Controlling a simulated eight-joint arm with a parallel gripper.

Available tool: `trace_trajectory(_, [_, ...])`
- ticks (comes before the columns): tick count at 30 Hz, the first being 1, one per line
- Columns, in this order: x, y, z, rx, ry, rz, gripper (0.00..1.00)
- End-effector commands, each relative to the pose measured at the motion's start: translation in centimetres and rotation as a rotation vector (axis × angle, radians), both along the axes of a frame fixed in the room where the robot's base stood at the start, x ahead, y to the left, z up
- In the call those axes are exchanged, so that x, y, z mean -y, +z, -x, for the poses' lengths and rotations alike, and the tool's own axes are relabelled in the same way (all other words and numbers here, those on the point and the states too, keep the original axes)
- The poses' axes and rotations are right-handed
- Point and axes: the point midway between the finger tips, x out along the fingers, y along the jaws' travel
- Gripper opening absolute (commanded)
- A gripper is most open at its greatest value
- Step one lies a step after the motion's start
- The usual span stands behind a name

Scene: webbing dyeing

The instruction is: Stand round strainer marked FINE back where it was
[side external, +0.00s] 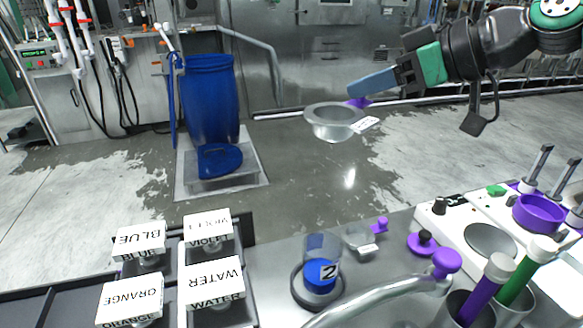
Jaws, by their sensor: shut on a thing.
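My gripper (370,85) is in the upper right of the side external view, shut on the purple handle of a round grey metal strainer (335,128). The strainer is held in the air, above and behind the bench, with its rim roughly level. A white tag (366,125) hangs at its right side; its writing is too small to read. A second small metal vessel (355,236), with a purple knob and a white tag, stands on the bench below. Its tag is also unreadable.
A glass (320,262) of blue liquid marked 2 stands on the bench beside a curved metal pipe (385,291). Blocks labelled BLUE (140,238), VIOLET, ORANGE and WATER stand at left. A purple bowl (539,212) and round plate (489,240) are at right.

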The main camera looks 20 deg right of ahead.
Motion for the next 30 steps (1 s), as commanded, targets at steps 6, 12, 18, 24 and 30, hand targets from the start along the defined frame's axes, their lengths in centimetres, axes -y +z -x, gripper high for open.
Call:
trace_trajectory(6, [0.0,0.0,0.0,0.0,0.0,0.0,0.0])
trace_trajectory(12, [0.0,-1.9,-0.1,0.0,-0.001,0.0,0.0])
trace_trajectory(18, [0.1,-6.3,0.0,0.0,-0.002,0.0,0.0])
trace_trajectory(24, [0.0,-10.1,-0.1,0.0,-0.002,0.0,0.0])
trace_trajectory(30, [0.0,-13.5,-0.1,0.0,-0.002,0.0,0.0])
